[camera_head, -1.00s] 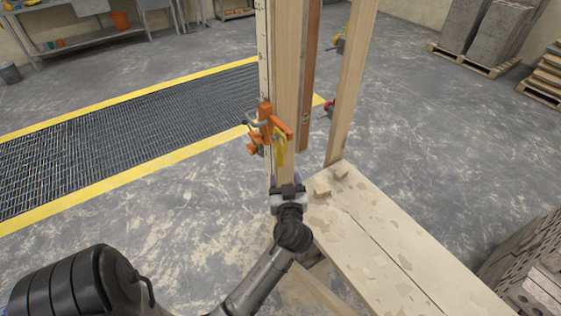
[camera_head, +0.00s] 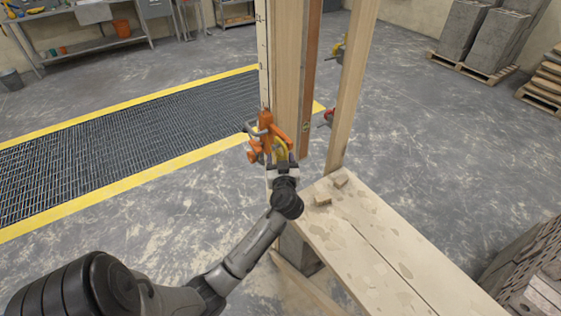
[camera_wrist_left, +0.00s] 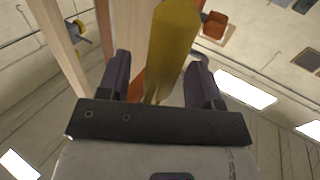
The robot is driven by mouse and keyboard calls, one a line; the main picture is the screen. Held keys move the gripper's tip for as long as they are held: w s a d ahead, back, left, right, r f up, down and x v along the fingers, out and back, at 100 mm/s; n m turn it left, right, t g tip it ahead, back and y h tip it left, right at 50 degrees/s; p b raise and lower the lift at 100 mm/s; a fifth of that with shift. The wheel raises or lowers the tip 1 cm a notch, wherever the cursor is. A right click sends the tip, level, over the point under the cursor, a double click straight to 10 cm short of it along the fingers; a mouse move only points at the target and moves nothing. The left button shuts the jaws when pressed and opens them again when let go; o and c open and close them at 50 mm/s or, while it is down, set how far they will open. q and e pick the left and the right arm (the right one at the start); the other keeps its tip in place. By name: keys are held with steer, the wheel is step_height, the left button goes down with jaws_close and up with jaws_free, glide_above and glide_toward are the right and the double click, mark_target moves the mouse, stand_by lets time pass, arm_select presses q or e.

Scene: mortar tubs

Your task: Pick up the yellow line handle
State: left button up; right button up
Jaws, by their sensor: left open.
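The yellow line handle (camera_head: 281,152) hangs at an orange clamp (camera_head: 266,136) on the upright wooden post, in the middle of the head view. My left gripper (camera_head: 284,166) is just below it and hides its lower part. In the left wrist view the yellow handle (camera_wrist_left: 173,40) is large and reaches down between the two dark fingers of my open left gripper (camera_wrist_left: 158,68). Gaps show between the handle and both fingers; I cannot tell how deep it sits between them. My right gripper is not in view.
A second upright post (camera_head: 350,90) stands right of the first. A red clamp (camera_head: 328,116) is between them. Open floor (camera_head: 130,230) lies to the left.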

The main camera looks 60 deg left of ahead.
arm_select(q)
steer(key=shift+x, duration=0.95)
steer(key=shift+c, duration=0.2)
steer(key=c, duration=0.9)
steer(key=shift+c, duration=0.3)
